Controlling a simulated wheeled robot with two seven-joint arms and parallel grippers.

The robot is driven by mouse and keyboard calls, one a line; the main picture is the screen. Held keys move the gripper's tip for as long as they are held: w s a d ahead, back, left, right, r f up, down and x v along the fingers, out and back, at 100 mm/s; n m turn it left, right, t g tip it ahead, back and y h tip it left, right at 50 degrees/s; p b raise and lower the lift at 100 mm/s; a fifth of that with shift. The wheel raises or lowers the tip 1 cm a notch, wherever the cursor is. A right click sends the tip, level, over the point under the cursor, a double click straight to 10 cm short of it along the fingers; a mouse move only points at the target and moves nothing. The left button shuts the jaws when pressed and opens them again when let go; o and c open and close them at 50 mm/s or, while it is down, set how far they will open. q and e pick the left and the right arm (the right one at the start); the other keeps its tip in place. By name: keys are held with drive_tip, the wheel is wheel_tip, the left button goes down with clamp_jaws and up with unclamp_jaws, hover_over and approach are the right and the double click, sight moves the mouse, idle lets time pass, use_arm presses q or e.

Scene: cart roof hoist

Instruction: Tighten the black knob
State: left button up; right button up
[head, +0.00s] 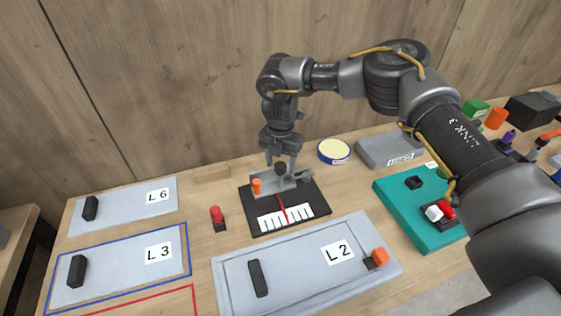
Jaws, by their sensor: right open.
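The black knob (281,168) sits on a grey bracket (290,184) on a black base plate (318,213) near the middle of the bench. A white scale (284,217) with a red pointer lies on the front of that plate. My right gripper (281,162) points down from above with its open fingers at the knob, one on each side as it appears. Whether the fingers touch the knob cannot be told at this size. An orange knob (257,186) stands on the left of the bracket. My left gripper is not in view.
A red-topped piece (217,216) stands left of the plate. Panel L2 (310,274) lies in front, with L3 (120,265) and L6 (128,204) at the left. A yellow-topped round tin (334,151) is behind right. A teal board (399,199) lies right, under my arm.

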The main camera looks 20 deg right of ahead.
drive_tip(key=shift+f, duration=0.7)
drive_tip(key=c, duration=1)
